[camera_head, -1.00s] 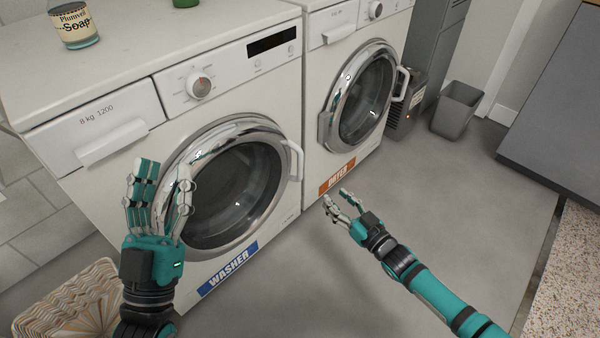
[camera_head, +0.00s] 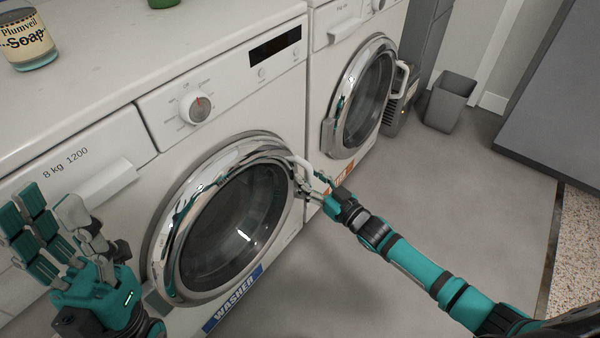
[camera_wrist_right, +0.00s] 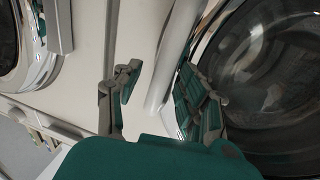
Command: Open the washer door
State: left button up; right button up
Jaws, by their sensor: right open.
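The washer (camera_head: 222,120) has a round, chrome-rimmed door (camera_head: 165,250) with dark glass. The door appears shut. Its white handle (camera_head: 298,163) is on the right side of the rim. My right gripper (camera_head: 312,186) is at this handle, partly overlapping it in the head view. In the right wrist view, my right gripper (camera_wrist_right: 160,88) is open, with a pale bar that looks like the handle (camera_wrist_right: 172,62) between its fingers; contact is unclear. My left gripper (camera_head: 52,212) is open and empty, fingers up, in front of the washer's left side.
The dryer (camera_head: 326,75) stands right of the washer, its door closed. A soap can (camera_head: 27,42) sits on the washer top. A grey bin (camera_head: 449,102) stands beyond the dryer. The floor (camera_head: 420,210) right of the machines is clear.

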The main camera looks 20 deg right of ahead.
jog(key=shift+w+a, duration=0.1)
jog(key=shift+w, duration=0.05)
grip_shut()
dwell(0.8)
